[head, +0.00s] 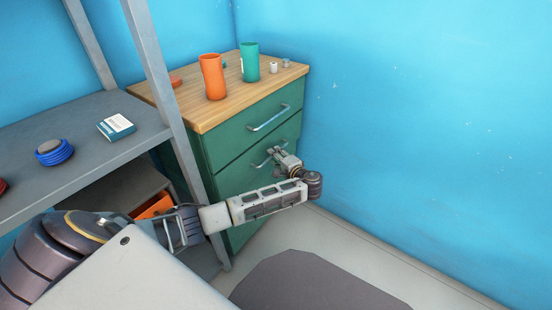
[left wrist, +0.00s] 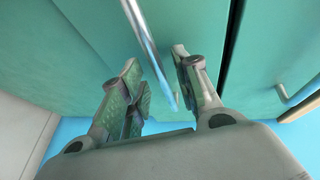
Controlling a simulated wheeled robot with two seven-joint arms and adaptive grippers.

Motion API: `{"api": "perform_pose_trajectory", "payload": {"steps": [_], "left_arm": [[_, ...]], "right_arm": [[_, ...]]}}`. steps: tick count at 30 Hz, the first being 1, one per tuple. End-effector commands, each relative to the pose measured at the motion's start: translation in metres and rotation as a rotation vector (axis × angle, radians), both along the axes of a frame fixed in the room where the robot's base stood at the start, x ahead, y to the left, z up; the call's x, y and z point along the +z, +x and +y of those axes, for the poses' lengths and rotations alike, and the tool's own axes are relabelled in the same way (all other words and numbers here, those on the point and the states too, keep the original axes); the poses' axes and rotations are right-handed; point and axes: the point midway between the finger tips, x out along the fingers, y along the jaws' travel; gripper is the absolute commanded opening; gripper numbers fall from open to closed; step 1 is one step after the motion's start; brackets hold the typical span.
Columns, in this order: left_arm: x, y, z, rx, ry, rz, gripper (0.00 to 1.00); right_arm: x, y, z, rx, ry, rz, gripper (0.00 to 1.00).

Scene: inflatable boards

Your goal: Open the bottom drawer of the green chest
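The green chest (head: 224,146) stands in the corner under a wooden top. Its top drawer has a metal bar handle (head: 268,118); that drawer looks shut. A lower drawer's bar handle (head: 262,159) is partly covered by my left gripper (head: 283,155). In the left wrist view this handle (left wrist: 142,36) runs between the two spread fingers of my left gripper (left wrist: 160,82), apart from each other with a gap around the bar. The upper handle (left wrist: 297,95) shows at the right edge there. My arm hides much of the chest's lower front. My right gripper is not in view.
On the wooden top (head: 199,121) stand an orange cup (head: 213,78), a green cup (head: 250,62) and small items. A grey metal shelf (head: 85,120) holds a blue-and-white box (head: 116,127) and a blue coil (head: 54,152). A blue wall (head: 420,120) is close on the right.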

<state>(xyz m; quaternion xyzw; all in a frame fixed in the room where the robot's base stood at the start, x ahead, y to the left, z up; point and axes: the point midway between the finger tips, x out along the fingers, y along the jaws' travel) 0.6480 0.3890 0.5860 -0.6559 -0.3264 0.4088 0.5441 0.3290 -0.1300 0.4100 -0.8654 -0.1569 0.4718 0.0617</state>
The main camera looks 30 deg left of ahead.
Motion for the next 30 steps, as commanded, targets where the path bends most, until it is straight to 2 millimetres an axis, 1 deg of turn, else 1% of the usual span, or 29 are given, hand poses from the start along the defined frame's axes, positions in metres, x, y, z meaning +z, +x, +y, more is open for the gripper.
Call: {"api": "perform_pose_trajectory", "payload": {"steps": [4, 12, 14, 18, 20, 30], "left_arm": [[-0.0006, 0.0023, 0.0042, 0.0, 0.0, -0.001, 0.32], [-0.0002, 0.0025, 0.0046, 0.0, 0.0, -0.001, 0.32], [-0.0002, 0.0025, 0.0046, 0.0, 0.0, -0.001, 0.25], [-0.0003, 0.0025, 0.0046, 0.0, 0.0, 0.0, 0.07], [-0.0003, 0.0025, 0.0046, 0.0, 0.0, 0.0, 0.0], [-0.0006, 0.0024, 0.0044, 0.0, 0.0, 0.0, 0.0]], "right_arm": [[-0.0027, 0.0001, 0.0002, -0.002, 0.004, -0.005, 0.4], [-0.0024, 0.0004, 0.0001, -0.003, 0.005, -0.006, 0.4], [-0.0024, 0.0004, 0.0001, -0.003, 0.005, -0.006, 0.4], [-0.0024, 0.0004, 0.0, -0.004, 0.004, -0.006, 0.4], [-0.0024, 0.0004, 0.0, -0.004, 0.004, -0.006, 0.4], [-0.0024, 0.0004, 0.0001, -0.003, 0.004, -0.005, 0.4]]}}
